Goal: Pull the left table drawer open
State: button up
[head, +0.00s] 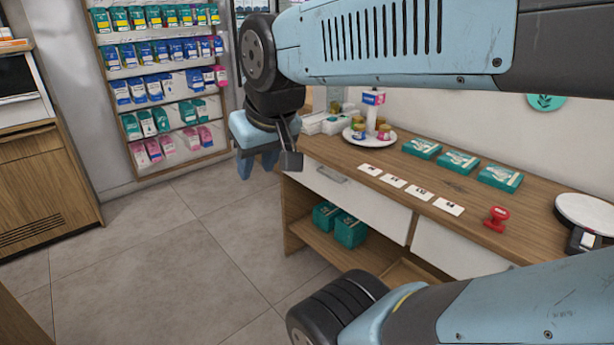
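The left table drawer (355,195) has a white front set under the wooden tabletop and looks closed. Its grey bar handle (332,174) is in plain view near the top of the front. My gripper (268,163) hangs pointing down beside the table's left end, to the left of the handle and apart from it in the picture. I see a dark fingertip and pale blue parts of the hand, with nothing visible held. The gap between the fingers is not clear from this angle.
The wooden tabletop (455,185) holds white cards, green boxes (456,162), a red stamp (498,218) and a round tray (370,138). A second white drawer (450,250) is at right. Green packs (350,230) sit on the shelf below. The tiled floor (150,260) is clear.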

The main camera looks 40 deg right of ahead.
jog(key=w+d+f+m+g+h, duration=0.2)
jog(key=w+d+f+g+h, duration=0.15)
jog(key=w+d+f, duration=0.5)
jog(key=w+d+f+m+g+h, duration=0.1)
jog(key=w+d+f+g+h, duration=0.3)
jog(key=w+d, duration=0.8)
jog(key=w+d+f+n+t+h, duration=0.1)
jog(key=w+d+f+h, duration=0.3)
jog(key=f, duration=0.3)
jog(key=w+d+f+n+t+h, duration=0.1)
jog(key=w+d+f+n, duration=0.1)
jog(key=w+d+f, duration=0.45)
jog(key=w+d+f+n+t+h, duration=0.1)
jog(key=w+d+f+h, duration=0.15)
jog(key=f, duration=0.65)
jog(key=w+r+x, duration=0.1)
jog(key=x, duration=1.2)
jog(key=shift+d+h, duration=0.3)
jog(key=shift+c, duration=0.5)
grip_shut()
